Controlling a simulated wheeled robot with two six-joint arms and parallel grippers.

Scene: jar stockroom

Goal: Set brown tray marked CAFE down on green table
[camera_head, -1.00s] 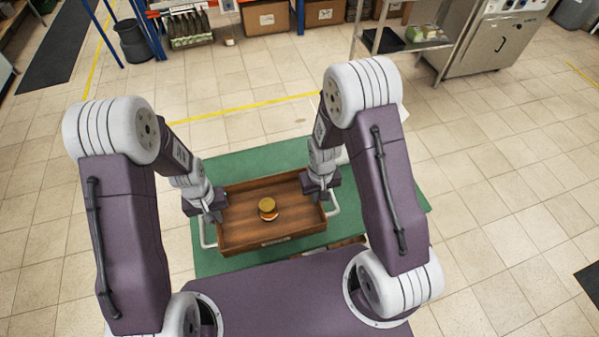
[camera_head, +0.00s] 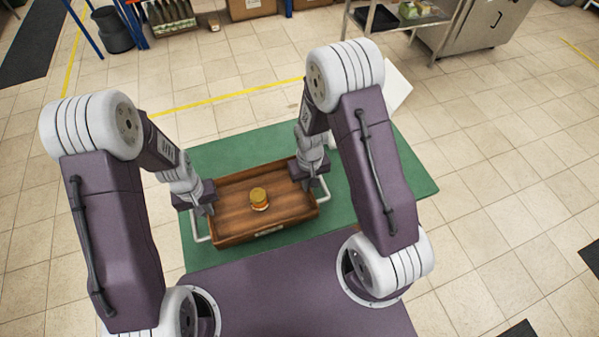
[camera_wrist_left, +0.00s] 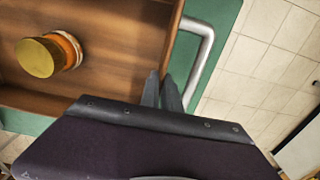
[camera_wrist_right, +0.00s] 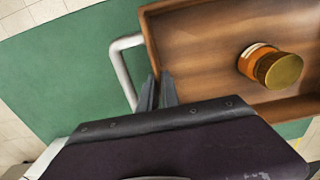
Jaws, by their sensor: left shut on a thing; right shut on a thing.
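The brown wooden tray (camera_head: 232,239) is level over the green table (camera_head: 400,165); I cannot tell whether it touches the top. A small pale label (camera_head: 269,230) is on its front wall, too small to read. A jar (camera_head: 259,198) with a yellow lid and orange contents stands upright inside. My left gripper (camera_head: 207,211) is shut on the tray's left wall, beside a white handle (camera_wrist_left: 200,55). My right gripper (camera_head: 304,184) is shut on its right wall, beside the other handle (camera_wrist_right: 122,70). The fingers also show in the left wrist view (camera_wrist_left: 161,92) and right wrist view (camera_wrist_right: 157,92).
Bare green tabletop shows behind and to the right of the tray. A white panel (camera_head: 396,88) stands behind the table's right side. A steel bench (camera_head: 400,20), a dark bin (camera_head: 113,30) and a cardboard box (camera_head: 250,8) are further back.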

